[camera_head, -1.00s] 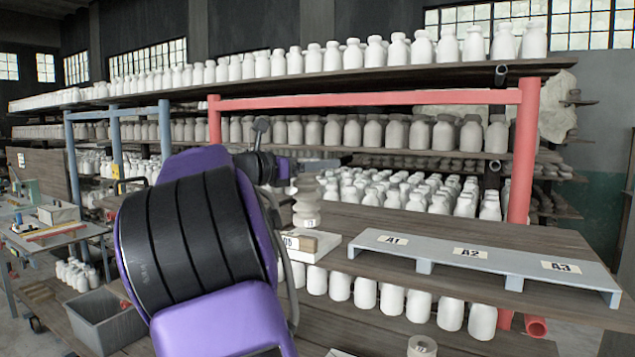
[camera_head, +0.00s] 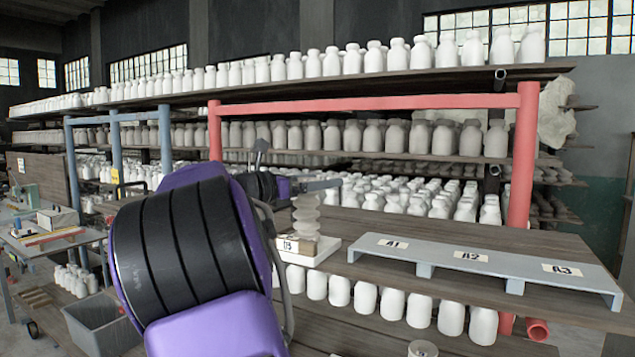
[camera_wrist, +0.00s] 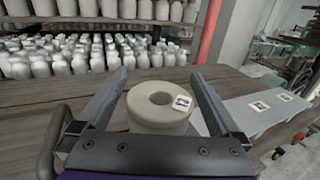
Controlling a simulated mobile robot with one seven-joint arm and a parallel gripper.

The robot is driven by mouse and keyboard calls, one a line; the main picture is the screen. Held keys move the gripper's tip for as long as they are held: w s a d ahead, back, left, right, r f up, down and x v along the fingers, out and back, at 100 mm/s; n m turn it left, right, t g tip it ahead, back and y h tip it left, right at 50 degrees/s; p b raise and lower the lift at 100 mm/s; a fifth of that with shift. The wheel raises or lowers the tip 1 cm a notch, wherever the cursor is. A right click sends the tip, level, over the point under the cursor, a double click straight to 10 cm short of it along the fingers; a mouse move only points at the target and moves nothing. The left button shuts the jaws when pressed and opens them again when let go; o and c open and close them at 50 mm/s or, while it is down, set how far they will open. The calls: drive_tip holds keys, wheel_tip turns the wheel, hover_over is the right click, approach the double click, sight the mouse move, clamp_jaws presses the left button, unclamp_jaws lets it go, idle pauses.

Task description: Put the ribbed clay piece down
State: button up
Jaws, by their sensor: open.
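The ribbed clay piece (camera_head: 306,215) is pale, with stacked rounded ribs. It stands upright at the white tray (camera_head: 322,252) on the wooden shelf, its lower part beside a small wooden block with a label. In the wrist view its round top with a central hole (camera_wrist: 160,98) and a small label lies between my two fingers. My gripper (camera_head: 322,186) is open, with its fingers at about the height of the piece's top. In the wrist view, the fingers (camera_wrist: 165,100) stand apart on both sides, with a gap showing. The piece's base is partly hidden.
A grey raised board (camera_head: 480,262) marked A1, A2 and A3 lies to the right. Rows of white bottles (camera_head: 410,200) stand behind. Another round clay piece (camera_head: 422,349) is low at the front. Bare shelf wood (camera_head: 450,232) lies behind the board.

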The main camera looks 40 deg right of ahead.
drive_tip(key=a, duration=1.2)
